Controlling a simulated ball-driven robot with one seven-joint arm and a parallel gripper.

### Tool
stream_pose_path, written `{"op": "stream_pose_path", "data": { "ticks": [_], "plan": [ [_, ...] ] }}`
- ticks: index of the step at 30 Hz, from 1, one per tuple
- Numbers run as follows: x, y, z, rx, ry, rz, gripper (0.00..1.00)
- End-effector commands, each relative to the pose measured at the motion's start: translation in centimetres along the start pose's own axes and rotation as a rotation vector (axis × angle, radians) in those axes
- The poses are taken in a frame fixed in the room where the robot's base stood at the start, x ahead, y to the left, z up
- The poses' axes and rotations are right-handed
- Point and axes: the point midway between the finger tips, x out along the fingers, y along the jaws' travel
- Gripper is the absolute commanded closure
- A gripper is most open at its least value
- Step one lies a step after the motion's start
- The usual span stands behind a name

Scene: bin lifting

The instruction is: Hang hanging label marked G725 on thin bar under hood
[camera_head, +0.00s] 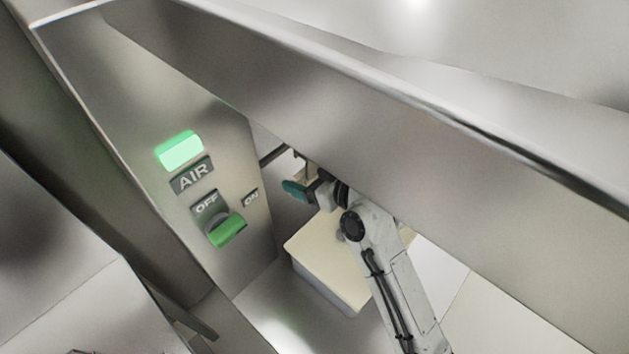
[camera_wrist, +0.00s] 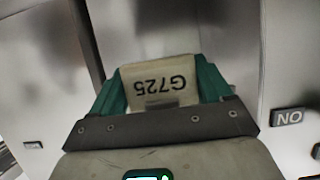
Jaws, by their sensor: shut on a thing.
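My gripper (camera_head: 294,188) reaches up under the hood's front edge in the head view. Its green fingers also show in the wrist view (camera_wrist: 160,88). They are shut on the beige hanging label (camera_wrist: 158,76), whose marking G725 reads upside down there. In the head view only a small beige patch beside the fingers may be the label. A short dark piece of what looks like the thin bar (camera_head: 273,156) shows under the hood (camera_head: 330,95), just left of and above my gripper. The rest of it is hidden behind the hood edge. I cannot tell whether the label touches the bar.
A metal side panel (camera_head: 130,130) stands left of my gripper, with a lit green lamp (camera_head: 180,150), an AIR sign (camera_head: 192,175) and a green OFF/ON knob (camera_head: 226,231). A cream box (camera_head: 325,262) lies below my gripper. The hood's lip hangs close above my arm.

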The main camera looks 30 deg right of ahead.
Motion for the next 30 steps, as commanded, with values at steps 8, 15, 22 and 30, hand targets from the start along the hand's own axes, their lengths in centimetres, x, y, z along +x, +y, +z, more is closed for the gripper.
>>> {"op": "stream_pose_path", "data": {
  "ticks": [8, 15, 22, 30],
  "plan": [
    [1.9, 0.0, -0.8, -0.002, 0.001, 0.0, 0.46],
    [3.6, 0.0, -1.4, -0.001, 0.001, 0.0, 0.46],
    [5.1, 0.0, -2.0, -0.001, 0.002, 0.0, 0.46],
    [6.6, 0.0, -2.1, 0.0, -0.001, 0.001, 0.46]
  ]
}}
